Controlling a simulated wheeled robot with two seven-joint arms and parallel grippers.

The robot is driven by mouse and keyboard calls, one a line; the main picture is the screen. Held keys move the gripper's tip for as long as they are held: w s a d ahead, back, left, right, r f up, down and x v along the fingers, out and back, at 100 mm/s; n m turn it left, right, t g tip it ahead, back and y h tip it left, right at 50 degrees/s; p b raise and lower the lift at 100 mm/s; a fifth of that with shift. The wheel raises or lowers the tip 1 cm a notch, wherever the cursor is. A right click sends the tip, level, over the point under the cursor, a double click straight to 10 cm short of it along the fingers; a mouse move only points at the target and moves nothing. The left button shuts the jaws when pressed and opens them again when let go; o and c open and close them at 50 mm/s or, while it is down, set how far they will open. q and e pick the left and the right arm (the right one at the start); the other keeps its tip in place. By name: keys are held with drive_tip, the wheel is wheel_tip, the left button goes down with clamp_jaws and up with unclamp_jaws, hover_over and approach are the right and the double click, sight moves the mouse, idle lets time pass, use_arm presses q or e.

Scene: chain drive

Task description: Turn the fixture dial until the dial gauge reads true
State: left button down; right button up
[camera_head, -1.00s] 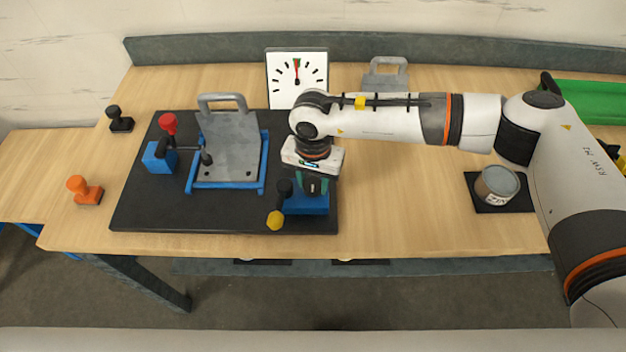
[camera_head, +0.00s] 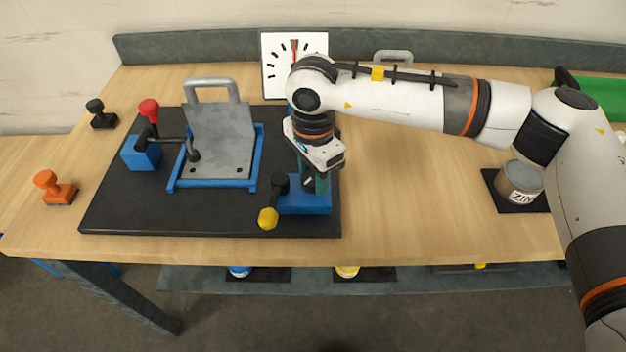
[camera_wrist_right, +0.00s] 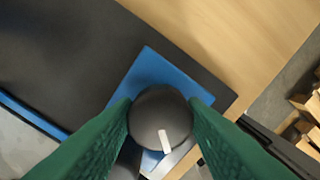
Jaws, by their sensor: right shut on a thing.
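The dial gauge (camera_head: 276,79) is a white square face with black marks, a green band and a red needle, standing behind the black board. The needle points nearly straight up, at the green band; the arm covers part of the face. The fixture dial (camera_wrist_right: 160,115) is a round black knob with a white mark, on a blue block (camera_head: 312,207). My right gripper (camera_wrist_right: 161,122) points down with its green fingers on both sides of the dial, shut on it. In the head view the dial is mostly hidden by the gripper. My left gripper is not in view.
The black board (camera_head: 130,205) carries a grey plate (camera_head: 220,140) in a blue frame, a red-knobbed clamp (camera_head: 149,110) and a yellow-knobbed lever (camera_head: 268,218). An orange stamp (camera_head: 55,188), a black stamp (camera_head: 101,115) and a tin (camera_head: 520,182) stand apart. Table between board and tin is clear.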

sight(313, 177)
idle(0.3)
drive_tip(key=o, duration=1)
drive_tip(key=shift+c, duration=0.2)
drive_tip(key=shift+r+b, duration=0.35)
drive_tip(key=shift+r, duration=0.2)
wheel_tip(313, 177, up, 11)
drive_tip(key=b, duration=0.1)
drive_tip(key=shift+b, duration=0.35)
